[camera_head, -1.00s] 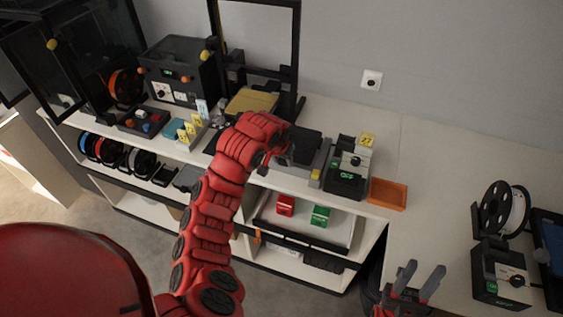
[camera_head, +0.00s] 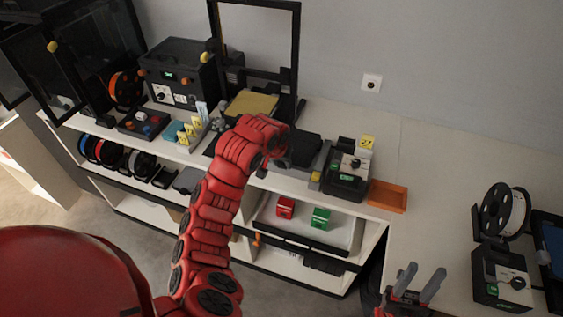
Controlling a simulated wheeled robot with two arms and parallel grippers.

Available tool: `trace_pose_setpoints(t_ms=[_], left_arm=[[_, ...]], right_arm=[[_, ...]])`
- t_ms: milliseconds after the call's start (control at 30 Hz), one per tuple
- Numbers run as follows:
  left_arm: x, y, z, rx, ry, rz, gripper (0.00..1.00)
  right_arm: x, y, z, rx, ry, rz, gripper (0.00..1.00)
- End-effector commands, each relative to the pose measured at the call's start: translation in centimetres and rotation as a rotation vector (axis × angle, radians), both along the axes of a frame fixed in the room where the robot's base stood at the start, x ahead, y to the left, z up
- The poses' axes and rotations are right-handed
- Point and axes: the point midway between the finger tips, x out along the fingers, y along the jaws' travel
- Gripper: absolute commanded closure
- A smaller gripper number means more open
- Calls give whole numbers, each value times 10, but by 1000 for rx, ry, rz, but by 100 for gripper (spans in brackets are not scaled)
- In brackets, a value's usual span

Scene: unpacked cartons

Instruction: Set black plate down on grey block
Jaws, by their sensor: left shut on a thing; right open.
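The black plate (camera_head: 304,147) is a flat dark square at the back middle of the long bench. It lies over or just above the grey block (camera_head: 317,176), of which only a narrow part shows. Whether the two touch, I cannot tell. My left gripper (camera_head: 284,153) reaches in from the front left and is shut on the black plate at its left side; its fingertips are mostly hidden by my red wrist. My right gripper (camera_head: 420,284) is open and empty at the lower right, with two grey fingers pointing up.
A black device (camera_head: 345,185) with a yellow tag stands right of the grey block, with an orange tray (camera_head: 387,196) beyond it. A black-framed printer with a yellow bed (camera_head: 252,102) stands behind my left arm. A spool (camera_head: 504,211) is on the right bench.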

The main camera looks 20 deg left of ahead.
Motion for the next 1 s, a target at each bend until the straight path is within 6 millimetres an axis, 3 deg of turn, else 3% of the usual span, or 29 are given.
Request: trace_pose_setpoints(t_ms=[767,800,933,1000], left_arm=[[0,1,-24,1,-1,0,100],[0,1,-23,1,-1,0,51],[0,0,-23,1,-1,0,28],[0,0,-23,1,-1,0,23]], right_arm=[[0,0,-12,0,0,0,57],[0,0,-11,0,0,0,57],[0,0,-11,0,0,0,57],[0,0,-11,0,0,0,57]])
